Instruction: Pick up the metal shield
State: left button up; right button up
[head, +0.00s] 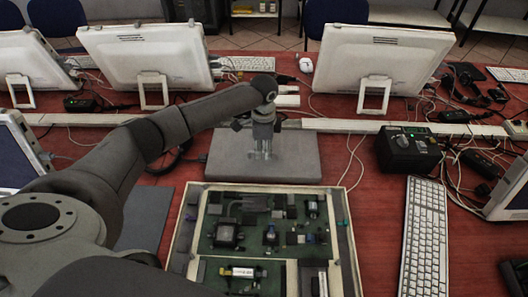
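I cannot single out the metal shield with certainty. A square grey metallic part (227,234) sits on the green circuit board in the open cream case (178,262) at the bottom middle; it may be the shield. My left gripper (262,156) points down over the flat grey slab (303,158) behind the case, beyond the boards. Its fingers look close together, but the gap between them is too small to judge. I see nothing clearly held. Whether the fingertips touch the slab cannot be told. My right gripper is not in view.
A white keyboard (424,238) lies right of the case. A black box with a knob (408,150) stands behind it among loose cables. Monitors (385,60) line the back of the red table (375,205). A pale cable channel (345,125) crosses behind the slab.

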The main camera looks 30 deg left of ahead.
pick_arm(q)
grip_shut()
